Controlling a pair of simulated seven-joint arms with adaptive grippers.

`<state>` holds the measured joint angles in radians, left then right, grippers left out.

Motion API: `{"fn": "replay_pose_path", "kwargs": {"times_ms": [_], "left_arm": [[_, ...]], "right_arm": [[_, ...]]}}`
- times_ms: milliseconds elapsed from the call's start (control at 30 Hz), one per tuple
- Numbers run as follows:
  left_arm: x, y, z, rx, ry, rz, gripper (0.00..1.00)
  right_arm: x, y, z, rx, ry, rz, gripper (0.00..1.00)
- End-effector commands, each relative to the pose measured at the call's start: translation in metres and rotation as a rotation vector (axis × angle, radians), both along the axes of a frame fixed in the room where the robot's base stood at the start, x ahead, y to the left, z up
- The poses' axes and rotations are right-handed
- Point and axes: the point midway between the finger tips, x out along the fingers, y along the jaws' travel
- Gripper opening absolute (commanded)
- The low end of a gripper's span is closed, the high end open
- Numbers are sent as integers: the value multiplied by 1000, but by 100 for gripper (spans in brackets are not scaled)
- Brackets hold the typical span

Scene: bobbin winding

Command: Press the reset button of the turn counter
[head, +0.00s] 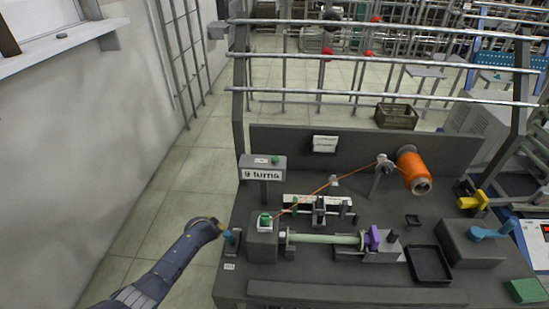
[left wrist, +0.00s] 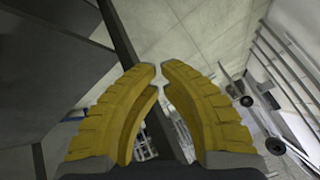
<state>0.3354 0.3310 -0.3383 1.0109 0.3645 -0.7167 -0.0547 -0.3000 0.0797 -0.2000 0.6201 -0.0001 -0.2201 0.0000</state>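The turn counter (head: 262,174) is a grey box on a post at the bench's back left, with a sign that seems to read "9 turns". A small green button (head: 275,160) sits on its top, beside a pale label. My left gripper (head: 219,226) is at the bench's left edge, below and left of the counter and apart from it. In the left wrist view its yellow fingers (left wrist: 159,67) nearly meet at the tips, with nothing seen between them. The counter cannot be made out in the left wrist view. My right gripper is not in view.
A grey box with a green button (head: 265,222), a pale green rod (head: 325,239) and an orange thread spool (head: 413,171) are on the bench. Orange thread crosses behind the rod. Metal rails (head: 380,60) span the back.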

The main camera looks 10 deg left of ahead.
Motion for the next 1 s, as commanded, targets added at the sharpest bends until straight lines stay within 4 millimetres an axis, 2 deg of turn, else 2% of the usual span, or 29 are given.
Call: {"fn": "replay_pose_path", "kwargs": {"times_ms": [33,200,500,800,1000], "left_arm": [[16,3,19,7,-20,-6,0],[60,10,76,27,-73,-26,0],[123,20,183,67,-164,-62,0],[170,28,299,112,-253,-101,0],[191,32,379,151,-313,-127,0]], "right_arm": [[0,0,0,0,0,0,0],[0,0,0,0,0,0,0],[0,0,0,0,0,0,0],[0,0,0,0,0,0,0],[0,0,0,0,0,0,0]]}}
